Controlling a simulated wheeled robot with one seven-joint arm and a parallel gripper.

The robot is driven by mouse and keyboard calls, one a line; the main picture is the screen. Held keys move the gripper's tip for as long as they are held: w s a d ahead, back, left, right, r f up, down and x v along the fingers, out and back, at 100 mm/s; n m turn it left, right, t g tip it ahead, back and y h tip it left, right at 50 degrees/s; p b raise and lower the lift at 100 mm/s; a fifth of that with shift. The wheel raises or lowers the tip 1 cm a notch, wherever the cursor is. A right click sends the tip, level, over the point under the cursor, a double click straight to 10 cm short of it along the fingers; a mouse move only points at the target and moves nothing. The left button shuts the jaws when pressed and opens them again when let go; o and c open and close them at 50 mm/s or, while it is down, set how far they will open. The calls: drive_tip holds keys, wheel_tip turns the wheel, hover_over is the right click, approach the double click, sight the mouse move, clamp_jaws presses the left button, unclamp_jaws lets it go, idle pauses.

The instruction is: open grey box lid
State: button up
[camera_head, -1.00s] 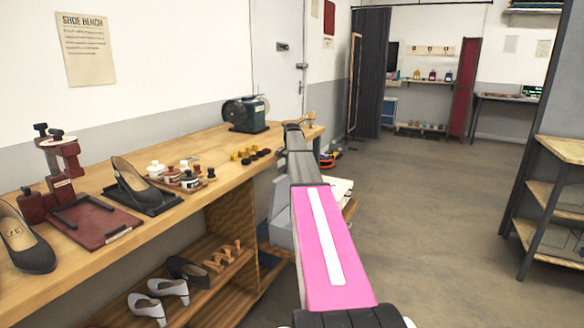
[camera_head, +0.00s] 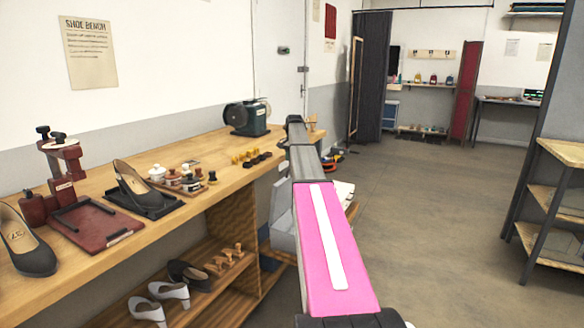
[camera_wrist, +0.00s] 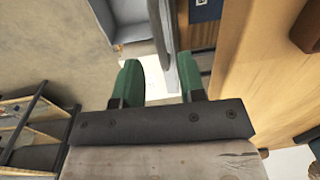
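The grey box (camera_head: 284,240) stands low beside the bench end in the head view, mostly hidden behind my arm. In the wrist view its hollow inside (camera_wrist: 130,25) shows at the top. A thin grey panel (camera_wrist: 163,28), which looks like the lid standing raised, runs along the box's right side. My gripper (camera_wrist: 159,68) has two green fingers set apart with nothing clearly held between them. The panel's lower end lies near the fingertips; I cannot tell whether they touch. My gripper is hidden in the head view.
The wooden bench (camera_head: 100,262) on the left carries shoes, small bottles and a dark green machine (camera_head: 246,117). Shoes sit on its lower shelf. A shelf rack (camera_head: 560,200) stands at the right. The floor (camera_head: 430,215) between is clear.

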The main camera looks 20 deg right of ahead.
wheel_tip(320, 180, up, 5)
drive_tip(key=shift+s+d+f, duration=0.1)
idle(0.6)
